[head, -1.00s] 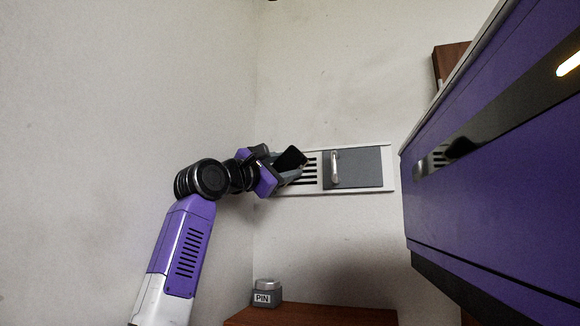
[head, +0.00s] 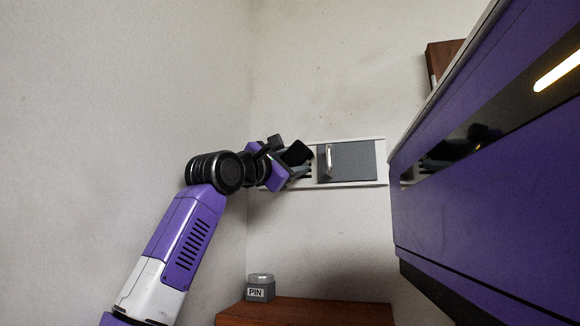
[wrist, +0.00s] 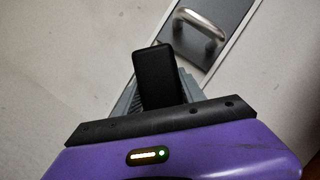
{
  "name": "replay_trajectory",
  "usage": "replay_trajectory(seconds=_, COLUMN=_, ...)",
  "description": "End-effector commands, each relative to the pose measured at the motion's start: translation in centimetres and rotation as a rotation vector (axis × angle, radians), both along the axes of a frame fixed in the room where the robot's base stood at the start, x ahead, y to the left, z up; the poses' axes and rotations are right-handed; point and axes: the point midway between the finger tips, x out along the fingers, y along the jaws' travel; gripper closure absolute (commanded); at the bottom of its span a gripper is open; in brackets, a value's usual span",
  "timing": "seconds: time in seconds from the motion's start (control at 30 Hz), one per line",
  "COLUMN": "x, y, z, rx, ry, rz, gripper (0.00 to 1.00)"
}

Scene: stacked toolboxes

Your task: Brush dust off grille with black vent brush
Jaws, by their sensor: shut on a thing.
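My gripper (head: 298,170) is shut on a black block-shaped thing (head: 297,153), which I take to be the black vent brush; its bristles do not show. In the wrist view the brush (wrist: 158,78) stands up between the grey fingers. The slotted grille (head: 309,168) is at the left end of a white wall panel (head: 350,139). My gripper and the brush cover most of its slots in the head view. I cannot tell whether the brush touches the grille. In the wrist view the grille's slots are hidden.
Right of the grille is a grey door (head: 355,162) with a metal handle (head: 328,160), close to my gripper. Below, a grey box marked PIN (head: 260,288) stands on a brown wooden top (head: 310,312). Bare wall lies left.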

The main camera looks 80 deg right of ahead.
Motion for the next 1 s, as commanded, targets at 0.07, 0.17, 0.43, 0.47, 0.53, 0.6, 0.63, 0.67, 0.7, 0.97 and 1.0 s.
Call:
replay_trajectory(seconds=0.07, x=0.5, y=0.3, z=0.2, rx=-0.004, ry=0.003, rz=0.008, gripper=1.00)
replay_trajectory(seconds=0.17, x=0.5, y=0.3, z=0.2, rx=-0.004, ry=0.003, rz=0.008, gripper=1.00)
replay_trajectory(seconds=0.43, x=0.7, y=1.8, z=-0.1, rx=-0.005, ry=0.003, rz=0.008, gripper=1.00)
replay_trajectory(seconds=0.47, x=0.8, y=2.1, z=-0.1, rx=-0.005, ry=0.003, rz=0.008, gripper=1.00)
replay_trajectory(seconds=0.53, x=0.8, y=2.7, z=-0.1, rx=-0.005, ry=0.003, rz=0.008, gripper=1.00)
replay_trajectory(seconds=0.6, x=0.8, y=3.3, z=-0.1, rx=-0.004, ry=0.003, rz=0.008, gripper=1.00)
replay_trajectory(seconds=0.63, x=0.9, y=3.6, z=-0.1, rx=-0.005, ry=0.003, rz=0.008, gripper=1.00)
replay_trajectory(seconds=0.67, x=0.9, y=3.9, z=-0.1, rx=-0.005, ry=0.003, rz=0.008, gripper=1.00)
replay_trajectory(seconds=0.7, x=1.0, y=4.2, z=-0.1, rx=-0.005, ry=0.003, rz=0.008, gripper=1.00)
replay_trajectory(seconds=0.97, x=1.2, y=6.1, z=0.0, rx=-0.005, ry=0.007, rz=0.007, gripper=1.00)
replay_trajectory(seconds=1.0, x=1.3, y=6.2, z=0.0, rx=-0.005, ry=0.008, rz=0.007, gripper=1.00)
